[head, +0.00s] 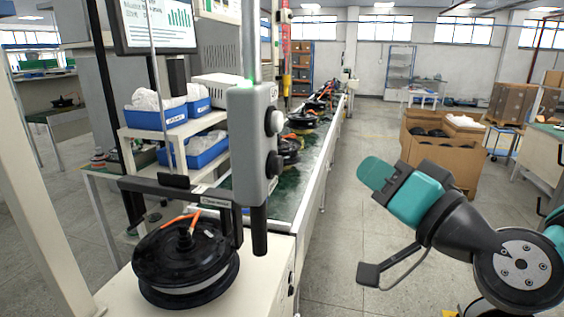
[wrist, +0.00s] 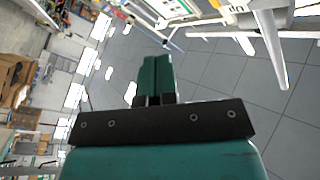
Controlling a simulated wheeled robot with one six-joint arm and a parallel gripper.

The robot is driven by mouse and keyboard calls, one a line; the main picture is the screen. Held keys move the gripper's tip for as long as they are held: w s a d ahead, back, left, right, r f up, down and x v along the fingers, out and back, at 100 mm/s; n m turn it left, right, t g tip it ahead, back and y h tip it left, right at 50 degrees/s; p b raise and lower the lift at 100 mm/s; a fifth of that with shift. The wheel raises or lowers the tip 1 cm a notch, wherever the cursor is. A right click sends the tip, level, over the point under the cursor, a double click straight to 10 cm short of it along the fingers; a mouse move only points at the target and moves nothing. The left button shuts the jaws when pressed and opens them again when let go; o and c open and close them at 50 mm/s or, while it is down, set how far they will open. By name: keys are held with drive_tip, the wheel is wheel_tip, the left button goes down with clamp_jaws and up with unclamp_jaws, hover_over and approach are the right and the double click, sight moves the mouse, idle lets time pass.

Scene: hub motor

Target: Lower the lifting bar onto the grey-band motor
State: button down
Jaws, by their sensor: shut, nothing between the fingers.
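The black motor (head: 175,252), with a pale grey band (head: 180,289) around its side, lies flat on a white bench top at lower left in the head view. An orange cable rises from its hub.
A conveyor (head: 325,150) with several motors runs back behind the hoist. A shelf with blue bins (head: 205,150) stands left of it. Cardboard boxes (head: 440,150) stand behind my arm. The floor (head: 345,215) between conveyor and arm is clear.

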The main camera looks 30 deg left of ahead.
sight(277, 166)
drive_tip(key=shift+a, duration=0.1)
drive_tip(key=s+a+p, duration=0.2)
drive_tip(key=a+p, duration=0.6)
drive_tip(key=p, duration=0.2)
drive_tip(key=shift+a, duration=0.2)
drive_tip(key=shift+a+p, duration=0.15)
drive_tip(key=shift+p, duration=0.2)
idle(1.5)
drive_tip(key=shift+s+a+p, duration=0.15)
drive_tip(key=shift+a+p, duration=0.1)
drive_tip(key=shift+p, duration=0.1)
